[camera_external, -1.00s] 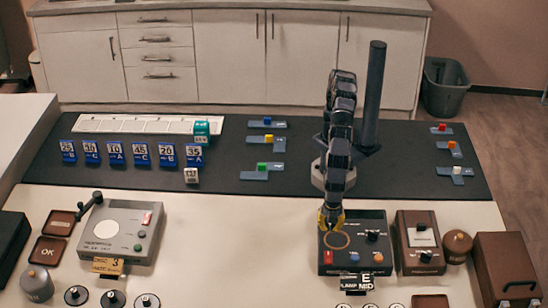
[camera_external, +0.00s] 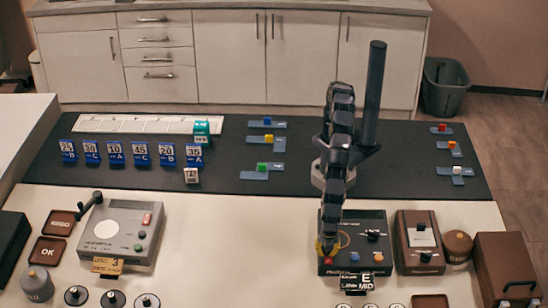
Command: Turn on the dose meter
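My gripper (camera_external: 327,249), with yellow fingertips, is low over the front left corner of a black box-shaped device (camera_external: 350,257). The fingertips are at or just above its red button, which they partly cover; I cannot tell whether they touch it. The device also has a blue button (camera_external: 354,257), an orange button (camera_external: 371,257), a dark knob (camera_external: 373,235) and a ring, partly hidden by my arm. Its lettering is too small to read, so I cannot tell if it is the dose meter. Whether the gripper is open or shut does not show.
A brown device (camera_external: 418,244) with a white face stands close on the right. A small dark label block (camera_external: 360,282) is in front of the black device. A grey device (camera_external: 120,232) is at left. Blue number cards (camera_external: 115,155) and coloured blocks stand on the dark mat (camera_external: 225,160).

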